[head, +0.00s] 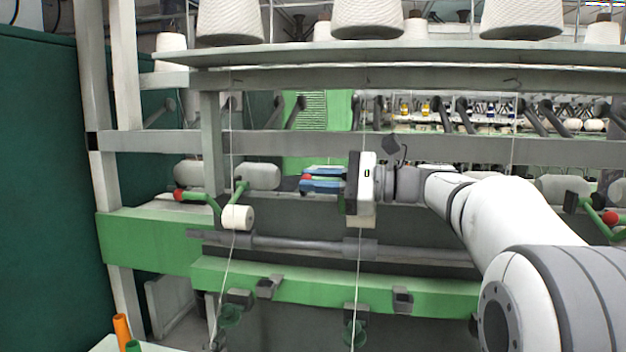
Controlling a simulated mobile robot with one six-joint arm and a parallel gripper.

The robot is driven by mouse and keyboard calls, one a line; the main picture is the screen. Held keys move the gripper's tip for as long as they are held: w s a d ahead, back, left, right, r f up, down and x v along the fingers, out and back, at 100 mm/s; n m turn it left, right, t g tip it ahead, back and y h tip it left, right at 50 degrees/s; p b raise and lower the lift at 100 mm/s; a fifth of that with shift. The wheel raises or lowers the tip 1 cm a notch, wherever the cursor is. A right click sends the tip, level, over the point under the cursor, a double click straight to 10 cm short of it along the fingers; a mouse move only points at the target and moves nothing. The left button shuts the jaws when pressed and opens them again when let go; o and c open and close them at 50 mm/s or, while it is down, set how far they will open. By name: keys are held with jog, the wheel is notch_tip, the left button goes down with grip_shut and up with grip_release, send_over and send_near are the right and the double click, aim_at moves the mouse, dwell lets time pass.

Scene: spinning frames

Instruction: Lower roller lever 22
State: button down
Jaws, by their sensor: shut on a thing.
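My gripper (308,180) reaches in from the right with its blue fingers pointing left. It is shut on the red knob (306,177) of a roller lever, which shows at the fingertips. Most of that lever is hidden behind the fingers and gripper body; a bit of green shows just below. No number is readable on it, so I cannot confirm that it is lever 22. Another green lever with a red knob (178,195) is at the left, beside a white roller (238,217). A third lever with a red knob (610,218) is at the far right.
White yarn cones (229,22) stand on the shelf (300,57) above. Thin yarns hang down in front of the frame. A grey shaft (300,245) and a green rail (325,283) run below my gripper. A dark green panel (40,190) closes the left side.

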jog(key=shift+f, duration=0.15)
jog(key=c, duration=1.4)
grip_release()
jog(key=shift+w+d, duration=0.1)
jog(key=shift+w, duration=0.05)
jog(key=shift+c, duration=0.2)
notch_tip(320, 180, up, 10)
jog(key=shift+r+p, duration=0.1)
jog(key=shift+p, duration=0.35)
